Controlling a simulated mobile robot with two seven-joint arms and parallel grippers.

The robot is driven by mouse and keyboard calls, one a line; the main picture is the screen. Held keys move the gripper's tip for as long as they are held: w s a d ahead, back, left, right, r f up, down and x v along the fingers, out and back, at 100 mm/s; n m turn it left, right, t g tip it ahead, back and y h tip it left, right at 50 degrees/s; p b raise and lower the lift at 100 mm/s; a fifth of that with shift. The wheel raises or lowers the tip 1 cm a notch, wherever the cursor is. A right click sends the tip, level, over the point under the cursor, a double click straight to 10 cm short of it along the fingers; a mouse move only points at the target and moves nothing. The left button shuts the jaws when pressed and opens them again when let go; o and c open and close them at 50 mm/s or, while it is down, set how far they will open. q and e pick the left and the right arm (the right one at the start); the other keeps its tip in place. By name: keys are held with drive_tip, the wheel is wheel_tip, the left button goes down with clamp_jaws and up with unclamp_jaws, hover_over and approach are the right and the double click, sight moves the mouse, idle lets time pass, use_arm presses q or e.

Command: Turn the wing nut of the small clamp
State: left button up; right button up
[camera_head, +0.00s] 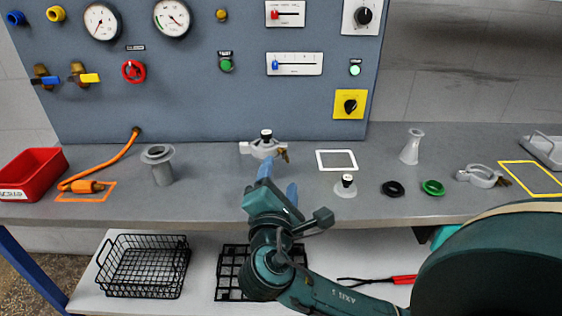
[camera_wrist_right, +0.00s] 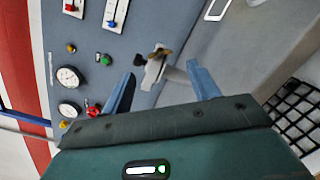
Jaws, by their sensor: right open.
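A light grey clamp (camera_head: 258,150) sits at the back of the bench, against the foot of the panel, with a black knob on top. Its brass wing nut (camera_head: 284,155) sticks out at its right side. In the right wrist view the clamp (camera_wrist_right: 153,72) and wing nut (camera_wrist_right: 160,52) show ahead, roughly between the fingers. My right gripper (camera_head: 279,180) is open and empty, in front of the clamp. Its blue fingers also show in the wrist view (camera_wrist_right: 161,73). A second grey clamp (camera_head: 478,175) with a brass nut lies on the right. My left gripper is not in view.
A white-topped part with a black knob (camera_head: 346,186), a black ring (camera_head: 392,188) and a green ring (camera_head: 432,187) lie right of the gripper. A grey flanged tube (camera_head: 160,166) and red bin (camera_head: 32,175) stand left. The blue-grey panel (camera_head: 200,100) rises behind.

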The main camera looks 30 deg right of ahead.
sight(283, 157)
drive_tip(key=x, duration=0.6)
drive_tip(key=shift+w+d, duration=0.1)
drive_tip(key=shift+w, duration=0.1)
drive_tip(key=c, duration=1)
drive_tip(key=m, duration=0.3)
drive_tip(key=shift+m+g, duration=0.3)
drive_tip(key=shift+m, duration=1.6)
